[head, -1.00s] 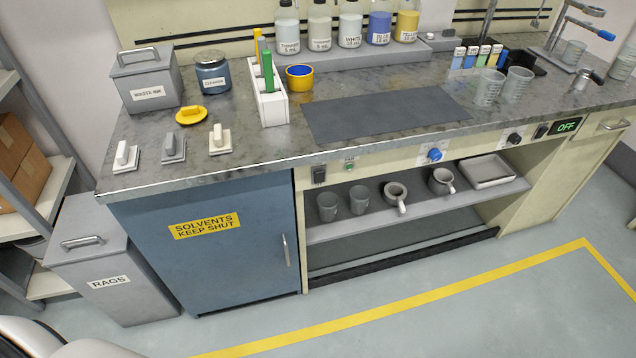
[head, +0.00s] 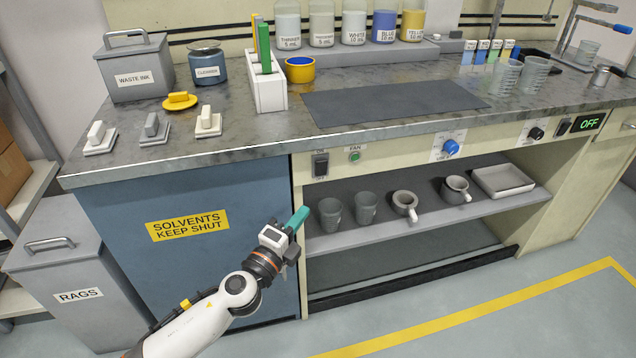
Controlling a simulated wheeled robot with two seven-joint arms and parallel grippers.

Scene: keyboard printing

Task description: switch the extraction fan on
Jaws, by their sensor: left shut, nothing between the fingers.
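A black rocker switch (head: 320,165) sits on the cream front panel under the worktop, just right of the blue cabinet. A small green round button or lamp (head: 355,156) is beside it, under a label reading FAN. I cannot tell the rocker's position. My left gripper (head: 299,218), with teal fingers, is shut and empty. It shows below and slightly left of the switch, in front of the blue cabinet's right edge, apart from the panel. My right gripper is out of view.
The worktop edge (head: 240,154) overhangs the panel. The blue solvents cabinet (head: 190,270) is shut. Cups and mugs stand on the open shelf (head: 330,240) below. A blue knob (head: 451,147) and a display reading OFF (head: 589,124) are farther right. A rags bin (head: 75,270) stands left.

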